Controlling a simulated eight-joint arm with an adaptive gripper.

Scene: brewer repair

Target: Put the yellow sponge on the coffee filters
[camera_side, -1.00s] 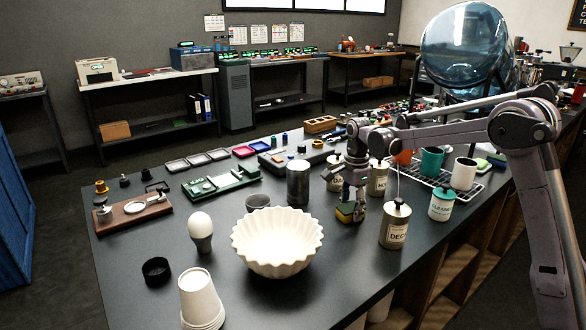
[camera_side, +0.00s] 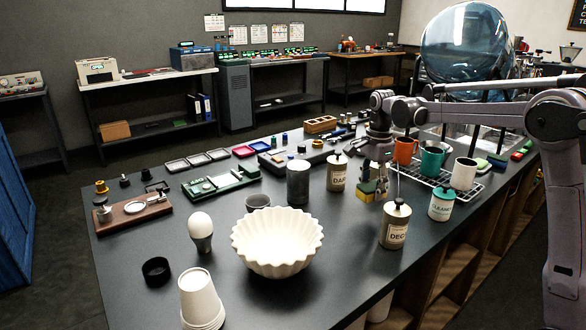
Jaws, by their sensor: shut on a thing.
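The yellow sponge (camera_side: 368,187), with a green layer, is in my gripper (camera_side: 372,184), which is shut on it. My gripper points down and holds the sponge above the counter, between the DARK canister and the DECAF canister. The coffee filters (camera_side: 277,246) are a white fluted stack shaped like a bowl, standing at the front middle of the counter. My gripper is to the right of and behind the filters, well apart from them. The fingertips are small here and partly merge with the sponge.
The DARK canister (camera_side: 337,174) and DECAF canister (camera_side: 395,226) flank my gripper. A metal cylinder (camera_side: 298,182) and a small dark cup (camera_side: 259,202) stand behind the filters. A mug rack (camera_side: 447,182) is right.

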